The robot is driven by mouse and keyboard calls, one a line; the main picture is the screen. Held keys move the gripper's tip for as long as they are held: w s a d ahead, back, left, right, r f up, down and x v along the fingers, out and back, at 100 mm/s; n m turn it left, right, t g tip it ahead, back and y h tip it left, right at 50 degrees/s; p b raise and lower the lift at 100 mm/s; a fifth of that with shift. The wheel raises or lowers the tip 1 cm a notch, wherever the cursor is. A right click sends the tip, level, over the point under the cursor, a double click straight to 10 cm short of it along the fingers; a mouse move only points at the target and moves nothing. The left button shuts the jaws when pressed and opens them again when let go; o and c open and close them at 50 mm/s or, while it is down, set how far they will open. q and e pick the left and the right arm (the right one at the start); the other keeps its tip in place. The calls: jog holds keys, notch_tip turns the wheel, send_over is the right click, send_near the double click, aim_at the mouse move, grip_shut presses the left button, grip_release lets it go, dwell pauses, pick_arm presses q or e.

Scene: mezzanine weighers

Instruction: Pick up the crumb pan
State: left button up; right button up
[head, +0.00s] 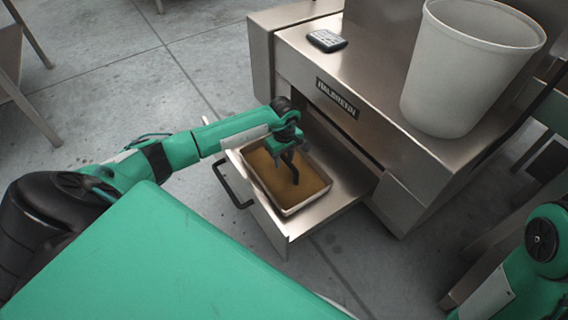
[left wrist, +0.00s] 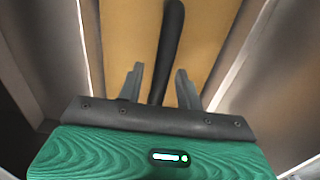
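The crumb pan (head: 316,203) is a pale-rimmed rectangular pan with a brown layer inside. It sits in the pulled-out metal drawer (head: 345,187). My left gripper (head: 291,172) is over the pan, pointing down into it. In the left wrist view, the left gripper's two fingers (left wrist: 158,84) are apart. A dark bar (left wrist: 171,40), which looks like the pan's handle, runs between them with gaps on both sides. The brown pan bottom (left wrist: 125,35) shows behind the bar. My right gripper is outside the views; only part of the right arm shows at the right edge.
The drawer has a black handle (head: 231,186) at its front. The metal machine (head: 408,150) stands behind it, with a large white bucket (head: 455,85) and a small dark keypad (head: 327,40) on top. Open concrete floor (head: 130,75) lies to the left.

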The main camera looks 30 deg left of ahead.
pick_arm(q)
grip_shut()
dwell(1.2)
